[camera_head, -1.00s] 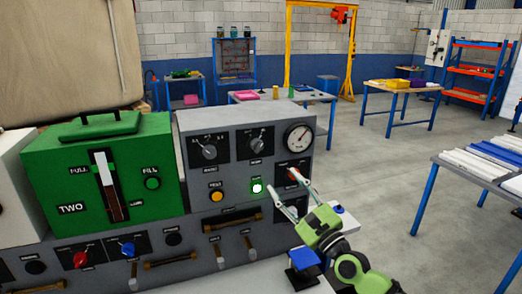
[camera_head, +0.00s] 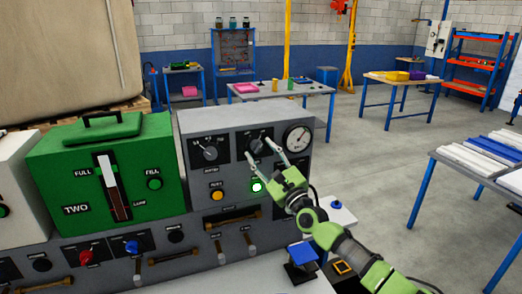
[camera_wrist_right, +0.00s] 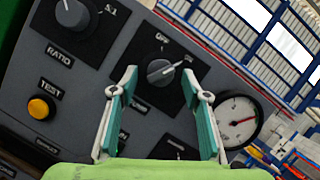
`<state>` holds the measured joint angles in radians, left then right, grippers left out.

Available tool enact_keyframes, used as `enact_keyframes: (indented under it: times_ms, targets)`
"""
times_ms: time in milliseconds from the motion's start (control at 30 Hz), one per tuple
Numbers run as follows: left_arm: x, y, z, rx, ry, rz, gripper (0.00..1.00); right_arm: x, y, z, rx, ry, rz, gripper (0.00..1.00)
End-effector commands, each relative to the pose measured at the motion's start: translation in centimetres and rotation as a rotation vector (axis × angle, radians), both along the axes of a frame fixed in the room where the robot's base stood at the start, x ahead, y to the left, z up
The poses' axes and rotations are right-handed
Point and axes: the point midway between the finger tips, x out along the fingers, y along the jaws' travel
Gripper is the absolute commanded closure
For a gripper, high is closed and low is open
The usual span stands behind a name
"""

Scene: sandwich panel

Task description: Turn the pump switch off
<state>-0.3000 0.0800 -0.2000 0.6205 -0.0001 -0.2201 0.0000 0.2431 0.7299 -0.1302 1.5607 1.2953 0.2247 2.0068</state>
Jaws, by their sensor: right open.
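A grey rotary switch with OFF and ON marks shows on the control panel's upper right in the head view (camera_head: 258,145). It also shows in the right wrist view (camera_wrist_right: 160,72), its pointer turned toward the ON mark at right. I take it for the pump switch; its label is partly hidden. My right gripper (camera_head: 263,150) is open and empty in front of it; in the wrist view the fingers (camera_wrist_right: 160,88) stand on either side of the knob, with no clear contact. A green lamp (camera_head: 257,187) below is lit. My left gripper is not in view.
The ratio knob (camera_head: 210,149) is left of the switch, and a round gauge (camera_head: 297,139) is right of it. A yellow test button (camera_head: 217,196) sits below. A green tank unit (camera_head: 62,175) stands at left.

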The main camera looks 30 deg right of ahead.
Motion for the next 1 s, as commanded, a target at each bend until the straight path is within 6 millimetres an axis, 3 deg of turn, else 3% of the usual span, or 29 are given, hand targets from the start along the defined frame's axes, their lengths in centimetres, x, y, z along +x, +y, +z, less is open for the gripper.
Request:
enact_keyframes:
  times_ms: [367, 533, 1000]
  targets:
    - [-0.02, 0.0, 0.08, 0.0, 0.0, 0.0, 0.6, 0.48, -0.02, 0.14, -0.001, 0.001, 0.0, 0.57]
    - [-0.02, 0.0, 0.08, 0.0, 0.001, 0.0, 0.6, 0.48, -0.01, 0.15, -0.001, 0.001, 0.0, 0.95]
    - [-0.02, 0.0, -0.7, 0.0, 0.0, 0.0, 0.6, 0.42, -0.13, 0.1, -0.078, 0.018, 0.001, 0.95]
